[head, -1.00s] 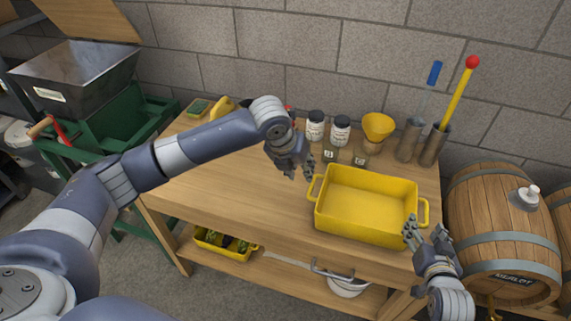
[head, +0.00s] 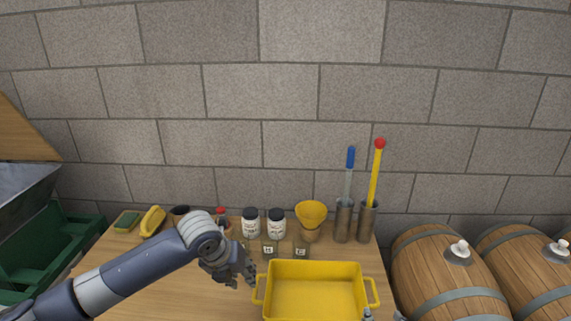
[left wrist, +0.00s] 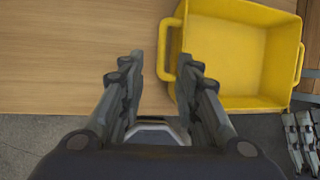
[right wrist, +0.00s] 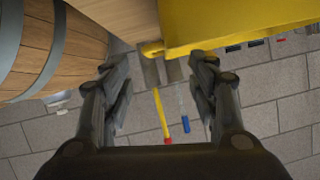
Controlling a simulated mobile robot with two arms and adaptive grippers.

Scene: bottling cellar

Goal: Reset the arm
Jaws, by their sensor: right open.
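My left gripper (head: 243,274) is over the wooden bench, just left of the yellow tray (head: 314,265). In the left wrist view my left gripper (left wrist: 161,62) has its fingers apart with nothing between them. The tray's handle (left wrist: 164,48) shows beyond and between the fingertips there. My right gripper (right wrist: 160,65) is open and empty in the right wrist view, with part of the yellow tray (right wrist: 225,22) beyond it. In the head view only a small tip of the right gripper (head: 368,314) shows at the tray's lower right.
White jars (head: 250,222), small labelled bottles (head: 301,250) and a yellow funnel (head: 311,216) stand behind the tray. Metal holders (head: 343,222) with long-handled tools are at the back right. Barrels (head: 445,270) stand right of the bench (head: 170,285). A block wall closes the back.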

